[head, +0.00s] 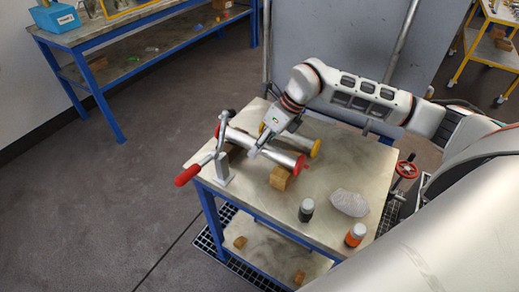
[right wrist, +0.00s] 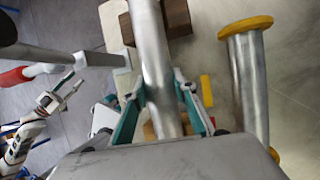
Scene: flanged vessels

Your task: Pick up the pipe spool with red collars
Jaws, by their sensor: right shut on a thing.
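The pipe spool with red collars (head: 282,156) is a silver tube across the table; its near red collar (head: 301,164) shows at the right end. The far end is partly hidden by the clamp. My right gripper (head: 256,150) is shut on the tube. In the right wrist view its teal fingers (right wrist: 162,105) lie on both sides of the tube (right wrist: 152,50). A wooden block (head: 280,178) is under the near end; I cannot tell whether the spool touches it. What looks like my left gripper (right wrist: 55,98) shows small in the wrist view, its fingers unclear.
A spool with yellow collars (head: 315,148) lies just behind, also in the wrist view (right wrist: 247,80). A clamp with a red handle (head: 188,175) stands at the table's left edge. A dark jar (head: 306,210), an orange jar (head: 355,235) and a grey rag (head: 349,202) occupy the front right.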

